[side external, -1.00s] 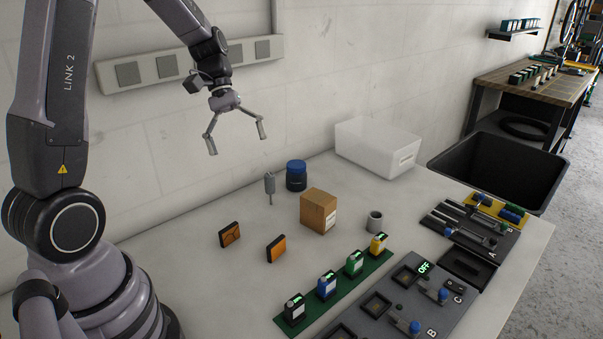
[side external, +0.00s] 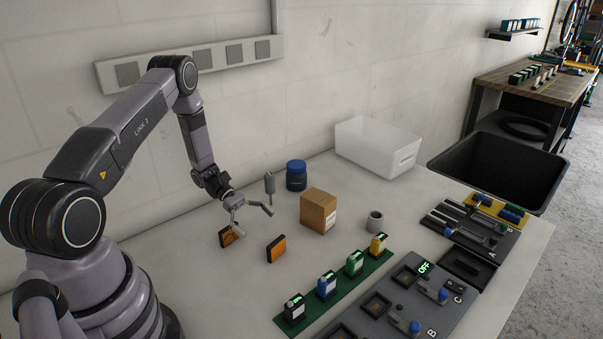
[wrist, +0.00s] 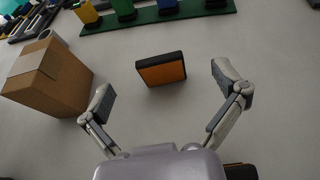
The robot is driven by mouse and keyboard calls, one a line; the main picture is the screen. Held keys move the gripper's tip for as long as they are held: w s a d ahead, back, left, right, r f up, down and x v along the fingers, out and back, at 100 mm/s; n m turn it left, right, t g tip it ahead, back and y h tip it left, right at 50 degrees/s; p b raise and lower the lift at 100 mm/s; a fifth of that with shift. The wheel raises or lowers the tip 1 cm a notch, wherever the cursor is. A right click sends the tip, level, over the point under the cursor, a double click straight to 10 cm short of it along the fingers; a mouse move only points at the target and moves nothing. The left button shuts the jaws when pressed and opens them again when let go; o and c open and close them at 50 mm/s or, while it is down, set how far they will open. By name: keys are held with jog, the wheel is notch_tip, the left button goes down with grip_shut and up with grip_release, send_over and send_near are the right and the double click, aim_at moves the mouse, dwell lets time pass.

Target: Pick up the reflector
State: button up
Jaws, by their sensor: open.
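Two square orange reflectors with dark frames stand on the white table. The right one (side external: 276,249) stands clear; in the wrist view this orange reflector (wrist: 162,70) lies ahead, between the lines of the two fingers. The left one (side external: 229,238) is partly covered by a finger in the side view. Part of a dark object (wrist: 240,172), seemingly the left reflector, shows at the wrist view's bottom edge. My gripper (side external: 252,219) is open and empty, above and behind the reflectors. Its spread fingers (wrist: 164,84) touch neither side of the right reflector.
A cardboard box (side external: 318,211) stands right of the reflectors. A grey tool (side external: 270,187) stands upright close behind my gripper, near a blue jar (side external: 296,176). A green strip (side external: 338,293) with several small bottles lies in front. Table around the right reflector is bare.

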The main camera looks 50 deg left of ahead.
aim_at(277, 242)
jog(key=x, duration=0.4)
jog(key=f+x, duration=0.1)
jog(key=x, duration=0.1)
jog(key=shift+w+f, duration=0.2)
jog(key=shift+f, duration=0.05)
jog(key=shift+c, duration=0.2)
jog(key=c, duration=1)
